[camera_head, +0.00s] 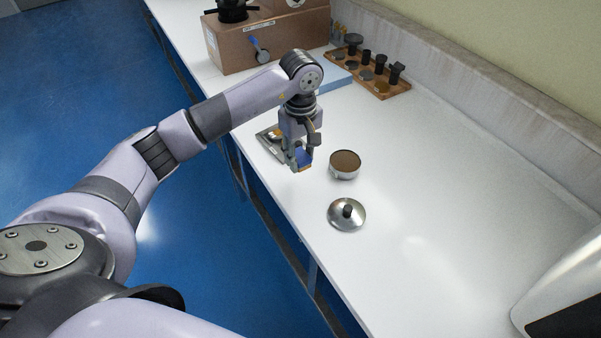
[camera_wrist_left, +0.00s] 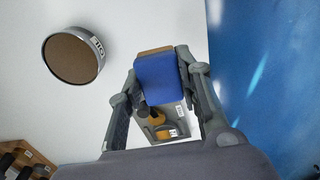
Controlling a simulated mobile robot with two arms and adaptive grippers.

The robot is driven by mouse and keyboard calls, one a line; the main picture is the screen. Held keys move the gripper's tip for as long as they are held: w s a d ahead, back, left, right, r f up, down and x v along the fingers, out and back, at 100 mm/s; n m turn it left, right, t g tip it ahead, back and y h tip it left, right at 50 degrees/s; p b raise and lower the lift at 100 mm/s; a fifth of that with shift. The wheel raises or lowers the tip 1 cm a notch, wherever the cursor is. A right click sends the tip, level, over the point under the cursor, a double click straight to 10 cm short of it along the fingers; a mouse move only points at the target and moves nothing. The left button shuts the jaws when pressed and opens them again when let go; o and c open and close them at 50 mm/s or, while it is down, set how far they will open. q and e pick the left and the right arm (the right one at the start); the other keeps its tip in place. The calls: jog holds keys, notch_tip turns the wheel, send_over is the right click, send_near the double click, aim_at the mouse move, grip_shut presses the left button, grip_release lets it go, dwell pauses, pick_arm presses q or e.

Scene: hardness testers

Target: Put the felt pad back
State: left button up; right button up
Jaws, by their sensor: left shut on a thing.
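My left gripper (camera_head: 303,160) is shut on the felt pad (camera_head: 304,157), a small blue block with a brown layer along one side. In the left wrist view the pad (camera_wrist_left: 157,80) sits between the two fingertips (camera_wrist_left: 158,85). The gripper points down over the white bench, near its front edge. A grey tray (camera_head: 267,150) with orange-yellow items lies behind the gripper and is partly hidden by it; it also shows in the left wrist view (camera_wrist_left: 147,134) beyond the pad. My right gripper is not in view.
A round metal tin (camera_head: 332,172) with a brown top stands right of the gripper. A metal lid (camera_head: 334,218) with a black knob lies nearer. A wooden rack (camera_head: 404,86) of dark parts and a brown box (camera_head: 228,54) stand behind.

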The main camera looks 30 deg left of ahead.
aim_at(300, 184)
pick_arm(q)
notch_tip(300, 184, down, 3)
jog(key=shift+f, duration=0.1)
notch_tip(300, 184, down, 4)
jog(key=shift+f+p, duration=0.15)
jog(key=shift+p, duration=0.25)
jog(key=shift+f, duration=0.1)
jog(key=o, duration=0.6)
jog(key=shift+f+b, duration=0.1)
jog(key=shift+b, duration=0.2)
jog(key=shift+c, duration=0.2)
jog(key=o, duration=0.4)
jog(key=shift+o, duration=0.2)
